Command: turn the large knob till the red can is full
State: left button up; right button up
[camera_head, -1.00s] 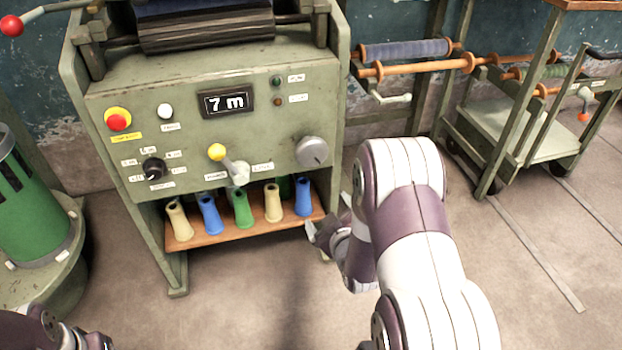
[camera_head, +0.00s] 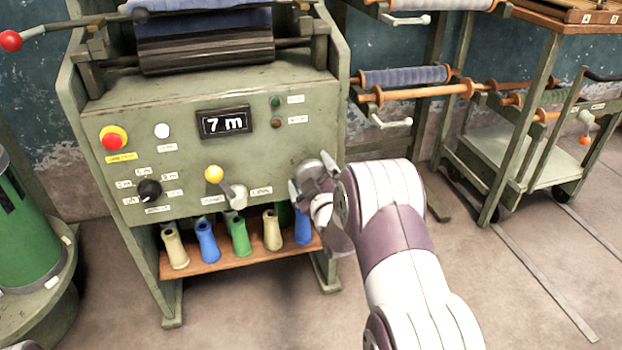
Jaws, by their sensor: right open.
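The display (camera_head: 225,122) above reads "7 m". I see no red can; a green cylinder (camera_head: 27,235) stands at the left edge. My left gripper is not in view.
The panel also has a red button (camera_head: 113,138), a small black knob (camera_head: 149,190) and a yellow-tipped lever (camera_head: 214,175). Several coloured cones stand on the wooden shelf (camera_head: 245,253) below. A trolley (camera_head: 515,155) stands at the right. The floor in front is clear.

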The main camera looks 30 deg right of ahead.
jog(key=c, duration=0.8)
jog(key=shift+m, duration=0.3)
